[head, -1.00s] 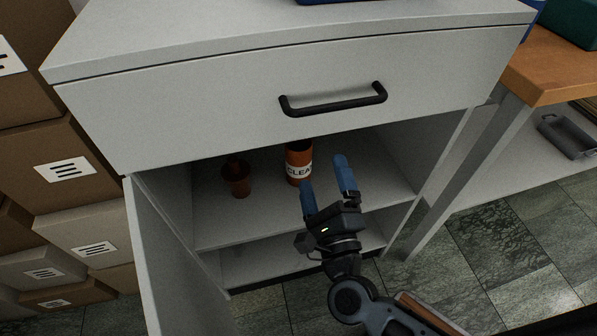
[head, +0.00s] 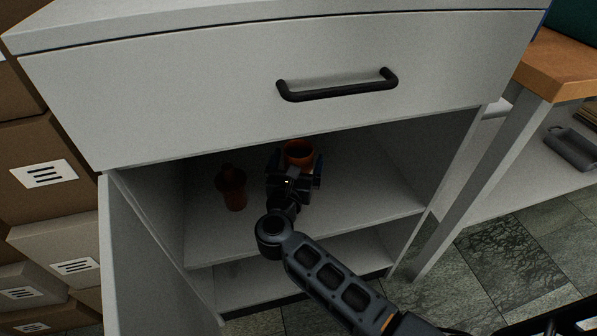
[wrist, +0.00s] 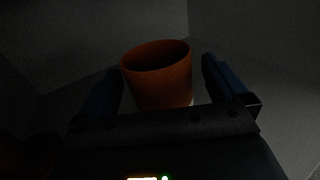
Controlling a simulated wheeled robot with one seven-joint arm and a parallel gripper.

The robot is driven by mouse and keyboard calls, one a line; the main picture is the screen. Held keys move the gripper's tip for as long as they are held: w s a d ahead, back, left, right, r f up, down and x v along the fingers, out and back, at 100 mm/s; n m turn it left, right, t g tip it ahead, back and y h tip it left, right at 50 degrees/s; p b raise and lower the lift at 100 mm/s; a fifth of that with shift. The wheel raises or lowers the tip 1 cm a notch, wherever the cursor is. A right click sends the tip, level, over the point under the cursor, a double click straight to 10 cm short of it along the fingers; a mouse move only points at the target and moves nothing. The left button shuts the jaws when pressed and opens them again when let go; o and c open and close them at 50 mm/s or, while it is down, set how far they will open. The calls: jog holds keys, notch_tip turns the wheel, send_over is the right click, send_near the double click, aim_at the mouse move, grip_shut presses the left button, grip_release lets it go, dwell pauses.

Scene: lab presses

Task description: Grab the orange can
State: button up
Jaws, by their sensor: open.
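The orange can (head: 298,148) stands on the upper shelf inside the cabinet. In the head view its top rim shows above my gripper, and the gripper hides its lower part. In the wrist view the orange can (wrist: 160,75) sits between the two blue fingers, with its open top toward the camera. My gripper (head: 294,165) is inside the cabinet, open, with one finger on each side of the can. In the wrist view, a dark gap shows between my gripper's (wrist: 165,80) right finger and the can; the left finger is also apart from it.
A brown-red object (head: 232,188) stands on the shelf left of the gripper. The cabinet door (head: 150,265) hangs open at the left. A closed drawer with a black handle (head: 337,86) is above. Boxes (head: 45,175) are stacked at the left, a wooden table (head: 560,68) at the right.

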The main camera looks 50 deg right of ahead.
jog(key=shift+x, duration=1.9)
jog(key=shift+w, duration=0.1)
jog(key=shift+c, duration=0.4)
jog(key=c, duration=1.2)
